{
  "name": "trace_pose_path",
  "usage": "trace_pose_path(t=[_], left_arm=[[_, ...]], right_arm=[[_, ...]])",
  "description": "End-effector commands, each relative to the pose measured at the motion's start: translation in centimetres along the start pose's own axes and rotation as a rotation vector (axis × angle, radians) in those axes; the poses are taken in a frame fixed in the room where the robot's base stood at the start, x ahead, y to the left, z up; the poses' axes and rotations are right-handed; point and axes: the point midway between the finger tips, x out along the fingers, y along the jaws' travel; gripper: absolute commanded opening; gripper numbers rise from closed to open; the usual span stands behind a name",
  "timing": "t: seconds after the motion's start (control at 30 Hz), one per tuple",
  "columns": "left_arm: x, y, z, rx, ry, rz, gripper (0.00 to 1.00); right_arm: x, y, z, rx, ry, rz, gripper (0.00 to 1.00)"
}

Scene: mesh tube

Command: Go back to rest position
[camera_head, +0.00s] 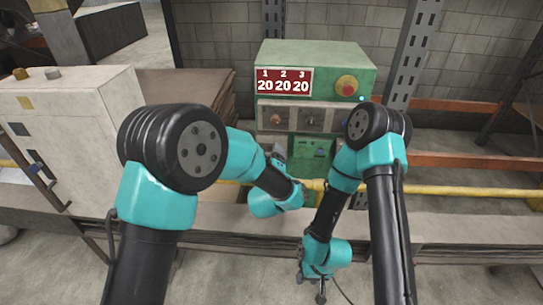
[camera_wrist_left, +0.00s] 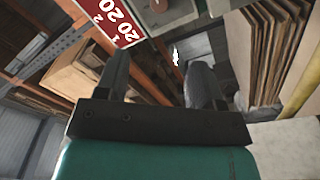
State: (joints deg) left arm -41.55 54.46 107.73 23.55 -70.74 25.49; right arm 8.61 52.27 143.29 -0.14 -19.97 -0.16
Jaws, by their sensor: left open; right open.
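My left gripper (camera_head: 279,152) is small and partly hidden by its own wrist in the head view, in front of the green machine's lower front. In the left wrist view its two dark fingers (camera_wrist_left: 158,82) stand apart with nothing between them. My right gripper (camera_head: 312,287) hangs lower, at the bottom middle of the head view, pointing down past the bench's front edge. Its fingers are apart and I see nothing held in them.
A green machine (camera_head: 328,54) with a red display reading 20 20 20 and a red knob (camera_head: 347,85) stands behind the arms. A pale cabinet (camera_head: 75,110) is at left. A yellow rail (camera_head: 440,190) runs across. Brown sheets (camera_wrist_left: 275,50) show in the left wrist view.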

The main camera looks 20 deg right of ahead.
Motion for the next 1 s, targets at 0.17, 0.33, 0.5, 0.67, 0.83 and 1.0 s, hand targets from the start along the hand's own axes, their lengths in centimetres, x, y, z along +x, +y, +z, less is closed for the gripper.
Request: trace_pose_path(t=[0.17,0.33,0.5,0.67,0.83,1.0], left_arm=[[0.0,0.0,0.0,0.000,0.000,0.000,0.62],[0.0,0.0,0.0,0.000,0.001,0.000,0.62],[-0.1,-0.7,-0.1,0.007,-0.007,-0.011,0.62],[-0.6,-4.9,-0.7,0.049,-0.065,-0.079,0.62],[-2.9,-13.5,-1.7,0.126,-0.201,-0.220,0.62],[-7.5,-22.6,-2.6,0.189,-0.379,-0.373,0.62]], right_arm=[[0.0,0.0,0.0,0.000,0.000,0.000,0.43],[0.0,0.0,0.0,0.000,0.000,0.000,0.43],[0.0,0.0,0.0,0.000,0.000,0.000,0.43],[0.0,0.0,0.0,0.000,0.000,0.000,0.43],[0.0,0.0,0.0,0.000,0.000,0.000,0.43],[0.0,0.0,0.0,0.000,0.000,0.000,0.43]])
